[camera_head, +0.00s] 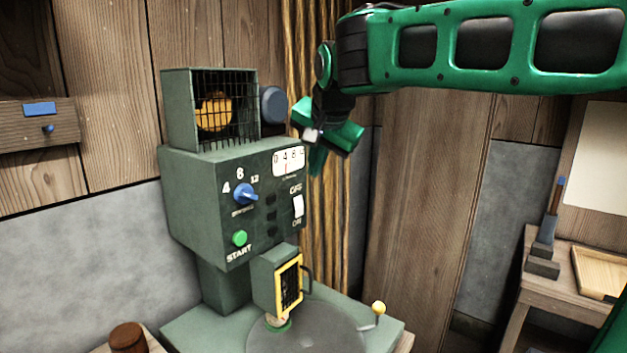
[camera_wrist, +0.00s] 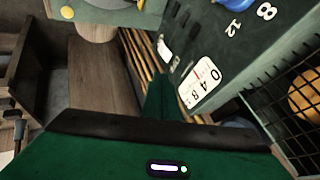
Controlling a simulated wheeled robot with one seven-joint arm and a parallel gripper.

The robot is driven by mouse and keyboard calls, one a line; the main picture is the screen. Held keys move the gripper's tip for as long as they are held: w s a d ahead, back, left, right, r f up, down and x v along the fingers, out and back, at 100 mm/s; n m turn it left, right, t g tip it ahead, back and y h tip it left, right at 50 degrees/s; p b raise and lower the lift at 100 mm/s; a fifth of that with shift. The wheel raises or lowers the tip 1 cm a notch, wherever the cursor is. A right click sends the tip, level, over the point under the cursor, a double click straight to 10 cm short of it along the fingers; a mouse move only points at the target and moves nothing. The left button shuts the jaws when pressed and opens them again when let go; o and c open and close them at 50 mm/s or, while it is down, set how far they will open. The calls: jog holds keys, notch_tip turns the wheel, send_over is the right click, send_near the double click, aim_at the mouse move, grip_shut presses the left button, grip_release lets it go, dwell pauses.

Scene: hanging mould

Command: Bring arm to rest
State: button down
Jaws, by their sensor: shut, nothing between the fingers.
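My green arm reaches in from the upper right in the head view, bent down at the wrist. My gripper (camera_head: 318,160) hangs to the right of the green machine's (camera_head: 210,200) upper part, in front of the long wooden strips or curtain. Its fingers are shut with nothing between them. In the wrist view, the shut fingers (camera_wrist: 160,95) show as a narrow green shape beside the machine's dial (camera_wrist: 200,84). I cannot tell from the head view how close the fingertips are to the machine's side.
The machine has a caged orange part (camera_head: 214,112), a blue knob (camera_head: 245,194), a green start button (camera_head: 239,238) and a yellow-framed box (camera_head: 288,285) over a round plate. A yellow-tipped lever (camera_head: 378,308) stands at right. A side table (camera_head: 536,232) holds a tray (camera_head: 602,270).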

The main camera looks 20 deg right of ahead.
jog(key=shift+s+r, duration=0.15)
jog(key=shift+r, duration=0.1)
jog(key=s+d+f+g+h, duration=0.1)
jog(key=s+d+f+g, duration=0.1)
jog(key=s+d+f, duration=0.7)
jog(key=s+d+f+n+g, duration=0.1)
jog(key=s+d+f+g, duration=0.1)
jog(key=s+f, duration=0.3)
jog(key=s+d+f+n+g+y, duration=0.1)
jog(key=s+d+f, duration=0.3)
jog(key=s, duration=0.8)
jog(key=s+d+f+n+g, duration=0.1)
jog(key=s+d+f+g, duration=0.1)
jog(key=s+f, duration=0.5)
jog(key=shift+s+d+f+g+y, duration=0.3)
jog(key=shift+s+d+g+y, duration=0.1)
jog(key=shift+s+d, duration=0.35)
jog(key=shift+a, duration=0.1)
